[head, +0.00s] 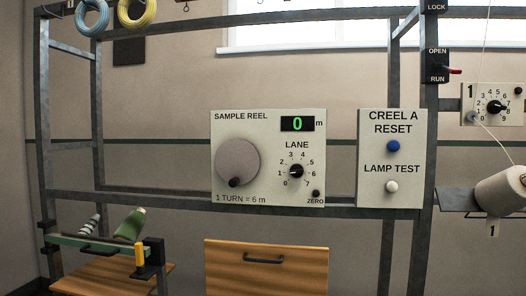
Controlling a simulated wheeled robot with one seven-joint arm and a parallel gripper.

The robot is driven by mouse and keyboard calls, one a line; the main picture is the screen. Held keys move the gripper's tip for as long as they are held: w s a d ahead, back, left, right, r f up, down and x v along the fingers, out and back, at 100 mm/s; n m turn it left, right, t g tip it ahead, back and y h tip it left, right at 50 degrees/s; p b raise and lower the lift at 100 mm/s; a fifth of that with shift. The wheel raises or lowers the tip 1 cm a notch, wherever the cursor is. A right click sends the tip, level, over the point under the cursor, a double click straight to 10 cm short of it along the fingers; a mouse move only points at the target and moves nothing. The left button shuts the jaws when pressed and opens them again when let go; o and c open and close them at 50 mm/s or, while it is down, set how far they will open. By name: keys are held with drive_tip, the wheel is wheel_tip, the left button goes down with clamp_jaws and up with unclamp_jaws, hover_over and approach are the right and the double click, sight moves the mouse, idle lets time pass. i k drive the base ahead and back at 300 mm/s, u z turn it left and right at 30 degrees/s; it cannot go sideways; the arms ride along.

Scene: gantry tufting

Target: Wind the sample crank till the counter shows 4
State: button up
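The sample reel panel (268,190) is a pale plate fixed to the grey frame in the middle of the head view. Its counter (297,124) shows a green 0 with "m" beside it. The sample crank (237,160) is a grey-brown disc at the panel's left, with a dark handle knob (235,182) at its bottom. Text below reads "1 TURN = 6 m". The lane dial (296,171) is numbered 0 to 7; its exact setting is too small to tell. A small dark ZERO button (316,193) is at lower right. My gripper is not in view.
Right of the panel, another plate (392,158) has a blue CREEL A RESET button (393,146) and a white LAMP TEST button (391,187). A red-handled OPEN/RUN switch (453,71) and a yarn cone (500,192) are farther right. A wooden drawer front (266,278) stands below.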

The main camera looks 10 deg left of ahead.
sight(238, 161)
drive_tip(key=u, duration=3.25)
drive_tip(key=i, duration=0.55)
drive_tip(key=z, duration=1.65)
